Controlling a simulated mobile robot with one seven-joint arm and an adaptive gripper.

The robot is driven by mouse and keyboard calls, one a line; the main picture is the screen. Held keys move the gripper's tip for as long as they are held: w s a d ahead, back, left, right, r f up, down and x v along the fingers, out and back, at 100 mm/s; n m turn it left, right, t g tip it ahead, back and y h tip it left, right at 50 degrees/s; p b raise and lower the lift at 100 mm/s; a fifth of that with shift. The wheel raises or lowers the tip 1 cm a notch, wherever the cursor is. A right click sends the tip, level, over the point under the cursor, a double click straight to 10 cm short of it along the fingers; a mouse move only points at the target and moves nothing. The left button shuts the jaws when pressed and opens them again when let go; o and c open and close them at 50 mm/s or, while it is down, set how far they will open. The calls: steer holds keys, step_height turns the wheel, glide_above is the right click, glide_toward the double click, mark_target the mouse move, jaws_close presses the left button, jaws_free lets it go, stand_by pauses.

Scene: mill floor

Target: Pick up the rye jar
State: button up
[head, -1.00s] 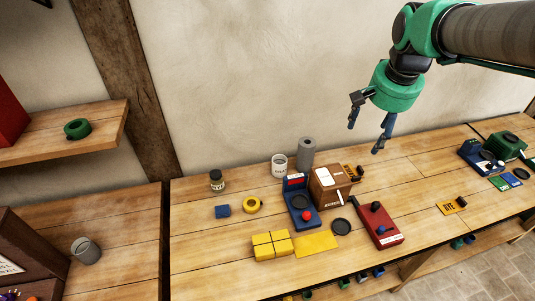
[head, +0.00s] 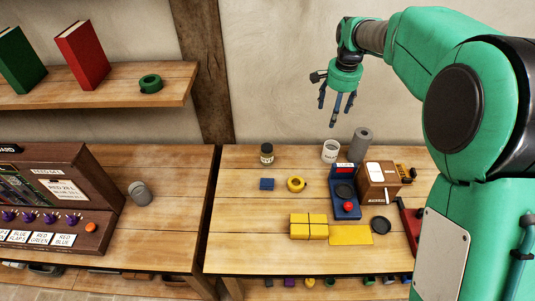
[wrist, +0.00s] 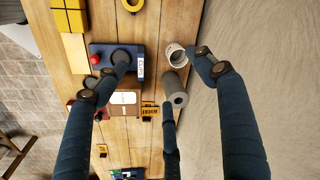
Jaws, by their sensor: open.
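My gripper (head: 337,103) is open and empty, high above the back of the bench, to the right of this jar and apart from everything. In the wrist view its spread fingers (wrist: 165,100) frame a white cup (wrist: 177,55) and a grey cylinder (wrist: 175,97) below. The small jar does not show in the wrist view.
Near the jar are a blue block (head: 267,184) and a yellow ring (head: 296,184). The white cup, the grey cylinder (head: 361,140), a blue scale-like device (head: 345,205) and a brown box (head: 378,180) stand to the right. Yellow blocks (head: 308,226) lie in front. The bench's left end is clear.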

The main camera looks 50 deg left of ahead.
steer(key=s+a+f, duration=0.4)
steer(key=a+f, duration=0.6)
steer(key=a, duration=0.3)
steer(key=g+h+p, duration=0.1)
glide_above(267, 146)
step_height(267, 146, down, 10)
steer(key=shift+s+r, duration=0.1)
steer(key=shift+r, duration=0.05)
steer(key=shift+d, duration=0.1)
steer(key=shift+f, duration=4.3)
steer(key=shift+f, duration=0.1)
steer(key=shift+f, duration=2.5)
